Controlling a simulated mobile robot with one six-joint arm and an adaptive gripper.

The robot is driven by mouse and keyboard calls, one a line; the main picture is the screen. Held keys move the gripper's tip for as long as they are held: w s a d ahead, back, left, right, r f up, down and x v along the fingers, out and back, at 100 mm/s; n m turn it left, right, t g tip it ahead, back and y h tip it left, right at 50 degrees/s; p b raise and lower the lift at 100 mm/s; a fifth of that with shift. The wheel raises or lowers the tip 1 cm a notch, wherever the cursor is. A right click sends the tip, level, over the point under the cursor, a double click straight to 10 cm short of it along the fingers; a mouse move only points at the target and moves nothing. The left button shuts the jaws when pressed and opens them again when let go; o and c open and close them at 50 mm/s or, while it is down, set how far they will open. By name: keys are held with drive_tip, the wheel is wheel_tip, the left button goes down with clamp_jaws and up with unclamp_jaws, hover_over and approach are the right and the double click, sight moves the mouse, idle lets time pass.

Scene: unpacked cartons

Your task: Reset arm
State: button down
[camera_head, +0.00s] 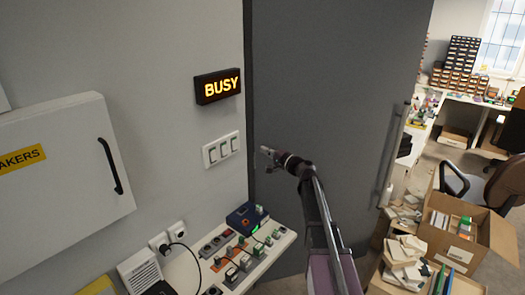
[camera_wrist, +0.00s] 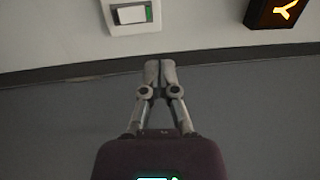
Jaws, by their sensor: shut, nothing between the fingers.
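My gripper (camera_head: 265,152) is at the end of my raised arm, in front of the dark grey door panel (camera_head: 330,85) and just right of the light wall. In the wrist view my gripper (camera_wrist: 160,64) has its two fingertips together, with nothing held between them. A white panel with several switches (camera_head: 221,149) is on the wall to the left of my gripper. One of its switches shows at the top of the wrist view (camera_wrist: 131,14). I cannot tell the exact gap between my fingertips and the wall or door.
A lit BUSY sign (camera_head: 218,86) hangs above the switches. A white cabinet (camera_head: 60,185) with a black handle is at left. Below is a shelf (camera_head: 285,240) with small devices. Open cartons (camera_head: 490,235) and paper stacks crowd the lower right.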

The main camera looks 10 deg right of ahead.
drive_tip(key=s+a+f+n+g+h, duration=0.1)
drive_tip(key=s+a+f+n+g, duration=0.4)
drive_tip(key=s, duration=0.3)
drive_tip(key=s+a+f+n+g+h, duration=0.1)
drive_tip(key=s+a+f+n+g, duration=0.1)
drive_tip(key=s+a+f+g, duration=0.4)
drive_tip(key=s+d+f+n+g+h, duration=0.1)
drive_tip(key=s+f+h, duration=0.3)
drive_tip(key=s, duration=0.6)
drive_tip(key=s+d+f+n+g+h, duration=0.2)
drive_tip(key=s+f+h, duration=0.3)
drive_tip(key=s, duration=0.6)
drive_tip(key=shift+s+d+f+n+g+h, duration=0.2)
drive_tip(key=shift+s+d+n+g+h, duration=0.1)
drive_tip(key=shift+d+g, duration=0.35)
